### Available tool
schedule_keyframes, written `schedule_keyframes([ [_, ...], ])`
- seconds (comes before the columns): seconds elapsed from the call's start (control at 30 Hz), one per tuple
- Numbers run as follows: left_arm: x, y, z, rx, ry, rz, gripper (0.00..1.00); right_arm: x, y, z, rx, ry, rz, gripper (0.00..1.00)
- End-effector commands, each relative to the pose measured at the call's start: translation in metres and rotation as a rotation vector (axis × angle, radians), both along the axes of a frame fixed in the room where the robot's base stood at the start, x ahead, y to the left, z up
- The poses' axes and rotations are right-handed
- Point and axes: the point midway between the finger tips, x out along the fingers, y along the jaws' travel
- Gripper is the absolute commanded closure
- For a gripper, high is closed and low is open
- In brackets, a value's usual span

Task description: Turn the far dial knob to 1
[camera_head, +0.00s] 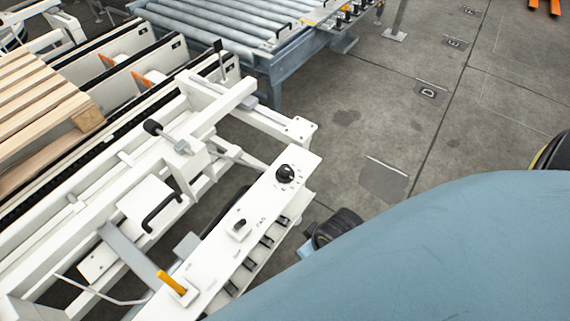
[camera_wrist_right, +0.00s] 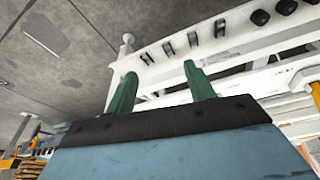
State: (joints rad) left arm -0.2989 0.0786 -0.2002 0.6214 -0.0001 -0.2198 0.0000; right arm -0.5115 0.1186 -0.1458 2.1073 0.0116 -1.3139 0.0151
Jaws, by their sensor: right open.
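The far dial knob (camera_head: 285,173) is round and black, with small marks beside it. It sits near the far end of a white control panel (camera_head: 213,257); its exact setting is too small to read. A small black switch (camera_head: 239,225) and an orange lever (camera_head: 172,283) are nearer on the same panel. My right gripper (camera_wrist_right: 160,72) shows two green fingers spread apart with nothing between them. White framework with black slots lies beyond the fingers in the right wrist view; I cannot tell which knob is there. My left gripper is not in view.
White conveyor framework with a black handle (camera_head: 162,212) stands left of the panel. A wooden pallet (camera_head: 38,108) lies at the far left. A roller conveyor (camera_head: 225,25) is at the back. Bare concrete floor (camera_head: 350,120) lies right of the panel.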

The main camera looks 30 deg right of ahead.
Motion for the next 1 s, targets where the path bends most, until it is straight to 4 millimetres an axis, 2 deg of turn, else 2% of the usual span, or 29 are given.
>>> schedule_keyframes([
  [0.13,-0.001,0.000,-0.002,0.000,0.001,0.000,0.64,0.010,0.010,0.043,0.034,-0.034,-0.002,0.46],
  [0.2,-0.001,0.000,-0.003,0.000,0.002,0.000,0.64,0.021,0.023,0.066,0.077,-0.054,0.002,0.46],
  [0.3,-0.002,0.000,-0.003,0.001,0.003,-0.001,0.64,0.034,0.044,0.080,0.140,-0.053,0.004,0.46],
  [0.6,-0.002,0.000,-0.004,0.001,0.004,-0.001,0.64,0.073,0.090,0.088,0.265,0.005,-0.011,0.46],
  [0.73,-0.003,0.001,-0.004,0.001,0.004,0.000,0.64,0.096,0.101,0.084,0.286,0.066,-0.053,0.46],
  [0.87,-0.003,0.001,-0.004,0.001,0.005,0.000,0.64,0.124,0.093,0.078,0.266,0.151,-0.165,0.46],
  [1.0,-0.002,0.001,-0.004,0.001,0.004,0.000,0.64,0.158,0.063,0.076,0.214,0.222,-0.357,0.46],
])
